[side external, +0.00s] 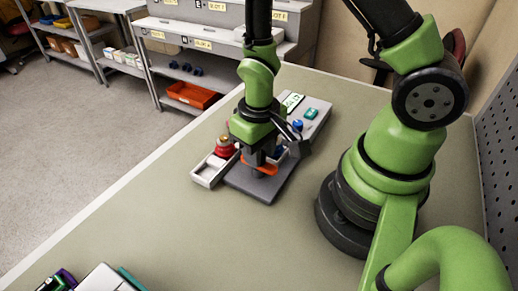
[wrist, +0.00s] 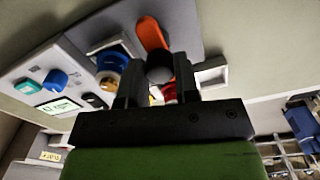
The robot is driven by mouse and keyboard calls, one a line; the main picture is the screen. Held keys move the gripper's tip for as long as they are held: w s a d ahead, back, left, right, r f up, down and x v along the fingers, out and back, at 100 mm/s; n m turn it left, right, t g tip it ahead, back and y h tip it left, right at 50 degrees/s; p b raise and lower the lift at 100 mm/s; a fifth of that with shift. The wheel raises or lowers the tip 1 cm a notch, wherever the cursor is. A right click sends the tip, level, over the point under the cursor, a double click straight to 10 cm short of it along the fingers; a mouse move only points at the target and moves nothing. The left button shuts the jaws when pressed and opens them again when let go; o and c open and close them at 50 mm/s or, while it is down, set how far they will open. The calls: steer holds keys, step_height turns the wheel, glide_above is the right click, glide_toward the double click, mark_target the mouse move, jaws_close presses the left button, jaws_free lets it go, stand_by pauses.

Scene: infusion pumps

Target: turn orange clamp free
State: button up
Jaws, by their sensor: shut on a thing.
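The orange clamp (side external: 262,169) is a lever on the grey pump base (side external: 262,187). My gripper (side external: 260,160) is directly above it, pointing down. In the wrist view the orange clamp (wrist: 151,33) extends outward from a dark round knob (wrist: 160,68), which sits between the two fingers of my gripper (wrist: 155,85). The fingers are shut on the clamp's knob. The fingers hide part of the clamp's hub in the side view.
A red round part (side external: 225,146) stands by a white tray (side external: 207,175) left of the gripper. Blue and teal knobs and a display are on the pump's panel (wrist: 40,85).

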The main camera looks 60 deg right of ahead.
stand_by(0.4)
steer(key=o, duration=0.9)
steer(key=shift+o, duration=0.2)
step_height(320, 180, up, 10)
